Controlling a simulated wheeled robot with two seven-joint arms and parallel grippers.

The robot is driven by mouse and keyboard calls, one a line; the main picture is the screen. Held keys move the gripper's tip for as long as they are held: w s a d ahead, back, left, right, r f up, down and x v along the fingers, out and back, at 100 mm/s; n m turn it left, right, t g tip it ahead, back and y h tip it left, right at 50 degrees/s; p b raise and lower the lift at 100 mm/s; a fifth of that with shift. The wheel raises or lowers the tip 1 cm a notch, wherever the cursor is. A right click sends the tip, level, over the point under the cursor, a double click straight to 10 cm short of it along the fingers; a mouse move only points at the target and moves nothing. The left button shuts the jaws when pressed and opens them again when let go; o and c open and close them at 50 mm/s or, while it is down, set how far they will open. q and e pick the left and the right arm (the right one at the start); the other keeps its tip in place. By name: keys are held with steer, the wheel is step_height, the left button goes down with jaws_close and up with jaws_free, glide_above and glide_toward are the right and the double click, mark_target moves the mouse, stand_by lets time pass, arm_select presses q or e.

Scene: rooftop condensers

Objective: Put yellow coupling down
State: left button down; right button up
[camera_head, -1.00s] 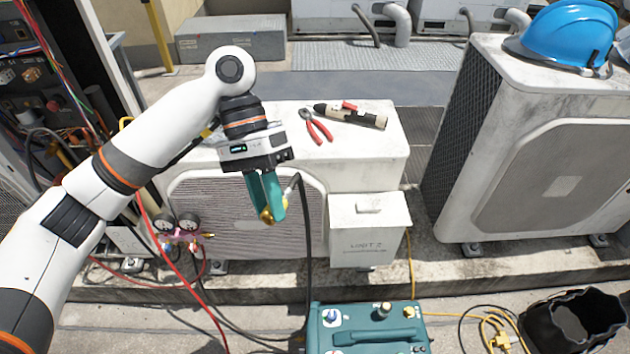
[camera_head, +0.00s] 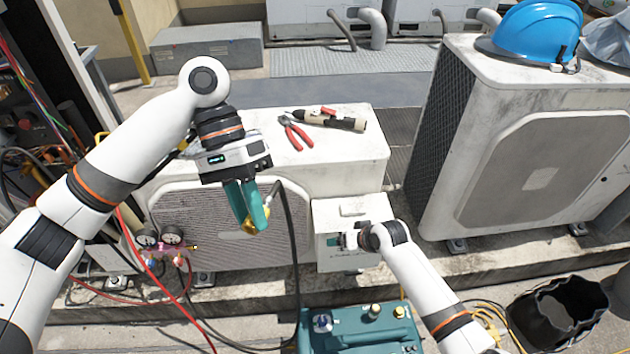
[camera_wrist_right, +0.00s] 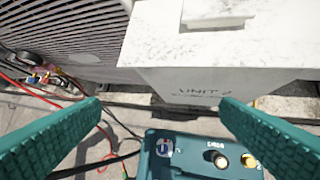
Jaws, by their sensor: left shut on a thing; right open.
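The yellow coupling (camera_head: 255,221) shows as a small brass-yellow piece between the teal fingertips of my left gripper (camera_head: 248,210), partly hidden by them. My left gripper is shut on it and points down in front of the middle condenser's grille. A black hose (camera_head: 293,245) with a brass end (camera_head: 264,200) hangs just beside the fingers; whether it joins the coupling is hard to tell. My right gripper (camera_wrist_right: 162,105) is open and empty, its two teal fingers wide apart. In the head view it is small, in front of the white box marked UNIT 2 (camera_head: 353,212).
A teal machine with knobs (camera_head: 360,330) stands on the ground in front. Pliers (camera_head: 293,132) and a beige-black tool (camera_head: 335,121) lie on the middle condenser (camera_head: 250,140). Gauges (camera_head: 160,238) with red hoses sit at left. A black bag (camera_head: 552,318) is at lower right.

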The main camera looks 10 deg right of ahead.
steer(key=w+a+r+n+t+y, duration=0.15)
steer(key=a+r, duration=0.25)
steer(key=r, duration=1.1)
steer(key=a+r+n+g+y, duration=0.15)
steer(key=a+r, duration=0.25)
steer(key=r, duration=1.1)
steer(key=s+a+r+n, duration=0.2)
steer(key=s+r+n, duration=0.2)
steer(key=s+r, duration=0.6)
steer(key=s+r+n+g+y, duration=0.1)
steer(key=s+r+n+g, duration=0.15)
steer(key=s+n, duration=0.45)
steer(key=a+f, duration=0.2)
steer(key=a, duration=0.1)
steer(key=a+f+m, duration=0.1)
steer(key=a+f, duration=0.1)
steer(key=f, duration=0.1)
steer(key=w+a+f+m, duration=0.1)
steer(key=a+f, duration=0.2)
steer(key=shift+a+f+t+y, duration=0.2)
steer(key=shift+a+t+y, duration=0.05)
steer(key=shift+a+y, duration=0.1)
